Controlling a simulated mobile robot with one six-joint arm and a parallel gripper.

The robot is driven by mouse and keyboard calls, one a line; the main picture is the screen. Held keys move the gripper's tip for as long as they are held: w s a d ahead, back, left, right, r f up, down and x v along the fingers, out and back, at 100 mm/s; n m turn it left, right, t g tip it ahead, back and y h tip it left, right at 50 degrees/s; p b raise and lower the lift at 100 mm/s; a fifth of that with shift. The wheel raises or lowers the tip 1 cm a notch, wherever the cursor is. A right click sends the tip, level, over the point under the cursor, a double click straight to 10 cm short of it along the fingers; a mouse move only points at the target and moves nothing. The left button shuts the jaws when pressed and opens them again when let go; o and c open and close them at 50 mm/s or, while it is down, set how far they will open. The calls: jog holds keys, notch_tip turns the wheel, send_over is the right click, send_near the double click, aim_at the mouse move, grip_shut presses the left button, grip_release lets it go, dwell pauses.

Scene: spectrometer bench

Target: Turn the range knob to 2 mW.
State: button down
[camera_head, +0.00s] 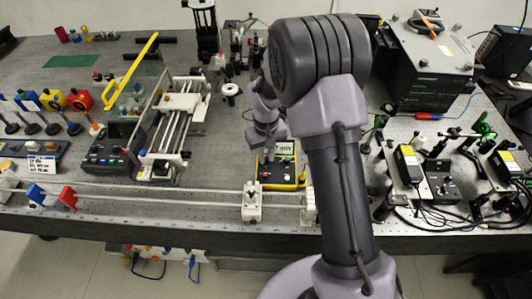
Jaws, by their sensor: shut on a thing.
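A small meter box with a yellow edge (300,181) sits on the bench in the middle, with a small display and coloured buttons on its dark top. My gripper (266,158) points down at the left part of this meter's top and is shut on the range knob there. The knob is hidden by my gripper, so its setting cannot be read. My arm covers the area just right of the meter.
A white rail with a carriage (252,204) runs along the bench's front edge, close before the meter. A device with metal rods (176,125) stands to the left. A big grey box (428,72) and cabled black modules (440,186) are at the right.

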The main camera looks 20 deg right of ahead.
aim_at(266, 159)
jog(key=shift+n+p, duration=0.45)
jog(key=shift+n, duration=1.05)
jog(key=c, duration=1.3)
grip_release()
jog(key=shift+c, duration=0.2)
notch_tip(266, 159, up, 18)
jog(key=p, duration=0.4)
jog(key=shift+f, duration=0.25)
